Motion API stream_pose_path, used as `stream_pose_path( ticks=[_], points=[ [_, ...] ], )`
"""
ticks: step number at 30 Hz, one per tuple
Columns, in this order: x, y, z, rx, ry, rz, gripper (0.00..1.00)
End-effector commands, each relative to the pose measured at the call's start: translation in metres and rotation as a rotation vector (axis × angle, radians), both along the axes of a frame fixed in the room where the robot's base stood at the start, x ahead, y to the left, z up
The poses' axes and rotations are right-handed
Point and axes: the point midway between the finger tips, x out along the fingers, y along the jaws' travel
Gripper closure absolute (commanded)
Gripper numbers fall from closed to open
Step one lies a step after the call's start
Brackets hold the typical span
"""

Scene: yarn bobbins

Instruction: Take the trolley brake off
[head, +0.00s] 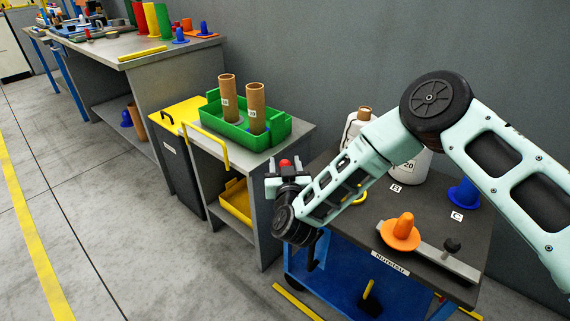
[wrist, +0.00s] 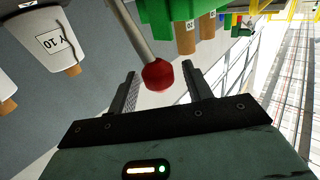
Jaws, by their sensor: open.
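The trolley (head: 425,205) has a dark top and a blue lower body, at the right in the head view. A brake lever with a red ball knob (wrist: 158,75) on a grey rod (wrist: 131,32) shows in the wrist view. The knob also shows in the head view (head: 285,163), by the trolley's left side. My gripper (wrist: 160,84) is open, with one finger on each side of the knob in the picture. I cannot tell whether either finger touches it. In the head view my gripper (head: 286,174) hides the lever's lower part.
On the trolley are an orange cone-shaped piece (head: 400,233), a grey bar (head: 450,263), a blue piece (head: 463,193) and white yarn bobbins (head: 420,165), partly behind my arm. A bench to the left holds a green crate (head: 240,136) with two brown tubes. Open floor lies left.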

Motion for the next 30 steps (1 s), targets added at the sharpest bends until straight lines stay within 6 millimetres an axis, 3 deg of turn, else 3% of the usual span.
stream_pose_path(
  ticks=[11, 16, 30],
  points=[
    [0.005, 0.001, 0.0, 0.0, 0.0, 0.001, 0.53],
    [0.005, 0.0, 0.0, 0.0, 0.0, 0.001, 1.0],
    [0.015, -0.007, 0.009, 0.059, 0.075, -0.002, 1.0]
  ],
)
